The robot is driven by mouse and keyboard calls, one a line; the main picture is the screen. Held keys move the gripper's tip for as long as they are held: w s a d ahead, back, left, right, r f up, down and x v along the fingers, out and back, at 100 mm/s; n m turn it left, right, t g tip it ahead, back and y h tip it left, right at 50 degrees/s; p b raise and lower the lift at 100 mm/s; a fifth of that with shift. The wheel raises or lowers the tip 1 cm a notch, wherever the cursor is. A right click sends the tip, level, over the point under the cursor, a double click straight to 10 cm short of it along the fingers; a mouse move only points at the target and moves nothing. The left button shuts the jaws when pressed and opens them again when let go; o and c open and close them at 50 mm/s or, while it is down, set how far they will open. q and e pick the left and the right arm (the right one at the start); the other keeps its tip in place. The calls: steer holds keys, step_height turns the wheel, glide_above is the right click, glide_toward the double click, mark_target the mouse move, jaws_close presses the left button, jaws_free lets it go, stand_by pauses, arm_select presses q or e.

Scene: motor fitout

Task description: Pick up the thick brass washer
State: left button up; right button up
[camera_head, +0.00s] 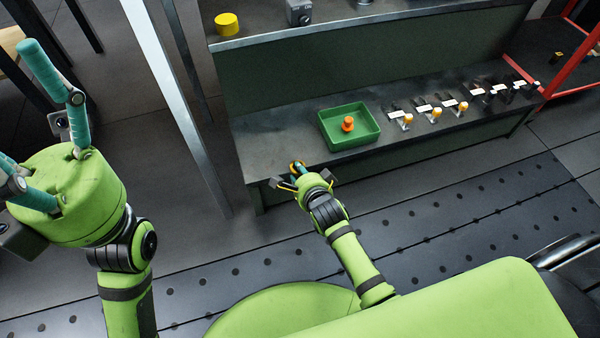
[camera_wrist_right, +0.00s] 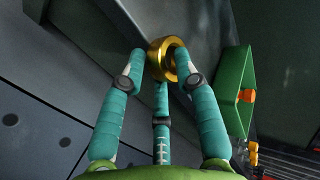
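The thick brass washer (camera_wrist_right: 158,45) is a gold ring among the fingertips of my right gripper in the right wrist view. It also shows in the head view (camera_head: 297,166), at the front left edge of the lower bench shelf. My right gripper (camera_wrist_right: 160,60) has its three teal fingers bent inward around the washer. The right finger overlaps the ring, and a narrow gap seems to show beside the left fingertip. I cannot tell whether the fingers grip it. My left gripper (camera_head: 40,125) is open and empty at the left, away from the bench, with its fingers spread.
A green tray (camera_head: 338,144) holding an orange part (camera_head: 347,124) stands right of the washer on the shelf (camera_head: 262,140). Several labelled parts with orange tips (camera_head: 436,113) stand farther right. A yellow cylinder (camera_head: 227,24) sits on the upper shelf. A metal post (camera_head: 180,100) rises at the left.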

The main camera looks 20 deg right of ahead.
jaws_close()
step_height(320, 180, up, 3)
steer(key=p, duration=0.2)
steer(key=shift+f+p, duration=0.2)
steer(key=shift+p, duration=0.2)
